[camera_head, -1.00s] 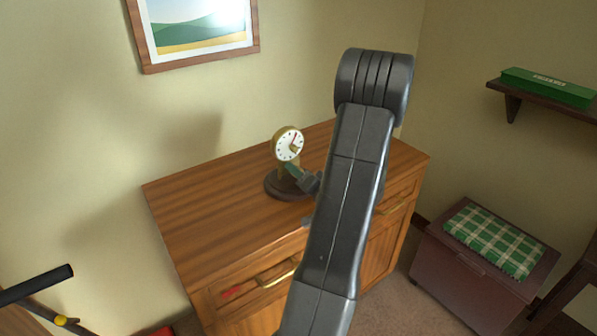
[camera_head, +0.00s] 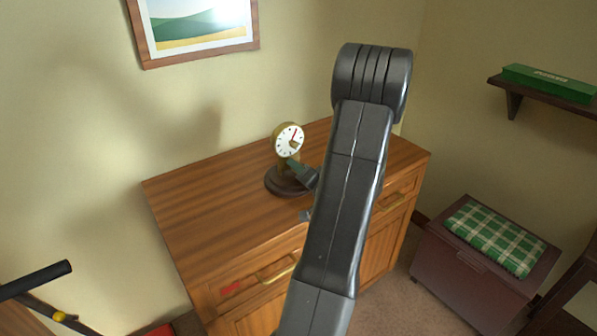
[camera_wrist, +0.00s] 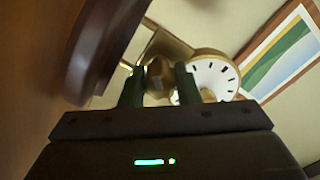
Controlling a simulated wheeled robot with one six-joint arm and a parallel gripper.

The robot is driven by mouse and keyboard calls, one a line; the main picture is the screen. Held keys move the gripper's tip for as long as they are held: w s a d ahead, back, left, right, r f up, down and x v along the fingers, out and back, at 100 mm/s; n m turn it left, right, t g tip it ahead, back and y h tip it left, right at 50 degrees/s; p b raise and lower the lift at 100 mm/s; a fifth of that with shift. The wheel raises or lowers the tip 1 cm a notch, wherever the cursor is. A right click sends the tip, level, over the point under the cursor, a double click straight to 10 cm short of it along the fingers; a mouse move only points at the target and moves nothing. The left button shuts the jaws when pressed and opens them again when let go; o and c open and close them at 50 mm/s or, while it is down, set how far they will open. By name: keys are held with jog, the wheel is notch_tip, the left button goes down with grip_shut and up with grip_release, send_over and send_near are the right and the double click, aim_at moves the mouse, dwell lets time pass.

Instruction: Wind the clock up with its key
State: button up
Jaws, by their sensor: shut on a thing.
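The clock (camera_head: 288,139) stands upright on a round dark base (camera_head: 284,183) on the wooden cabinet. It has a white dial, black marks, a red hand and a brass rim; the dial also shows in the wrist view (camera_wrist: 214,76). My gripper (camera_head: 291,164) reaches in from the right, just below the dial. In the wrist view my gripper (camera_wrist: 160,82) has its two green fingers shut on a brass piece, which looks like the key (camera_wrist: 157,74). The fingers hide part of it, and I cannot tell how it meets the clock.
The cabinet top (camera_head: 205,205) is clear left of the clock. A framed picture (camera_head: 150,55) hangs on the wall behind. At right are a shelf with a green box (camera_head: 548,82) and a chest with a checked cushion (camera_head: 494,237).

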jog(key=shift+f+m+b, duration=0.25)
jog(key=shift+m+b, duration=0.85)
jog(key=shift+b, duration=0.1)
jog(key=m+b, duration=0.2)
jog(key=m, duration=0.1)
jog(key=shift+r+m+b, duration=0.1)
jog(key=shift+m+b, duration=0.2)
jog(key=m+b, duration=0.1)
jog(key=m, duration=0.2)
jog(key=shift+m, duration=0.4)
jog(key=m, duration=0.3)
jog(key=shift+r+m, duration=0.15)
jog(key=shift+m, duration=0.15)
jog(key=m, duration=0.3)
jog(key=shift+m, duration=0.3)
jog(key=m+p, duration=0.1)
jog(key=m, duration=0.2)
jog(key=shift+m, duration=0.3)
jog(key=m+p, duration=0.2)
jog(key=m, duration=0.2)
jog(key=shift+m+p, duration=0.9)
jog(key=shift+m, duration=0.4)
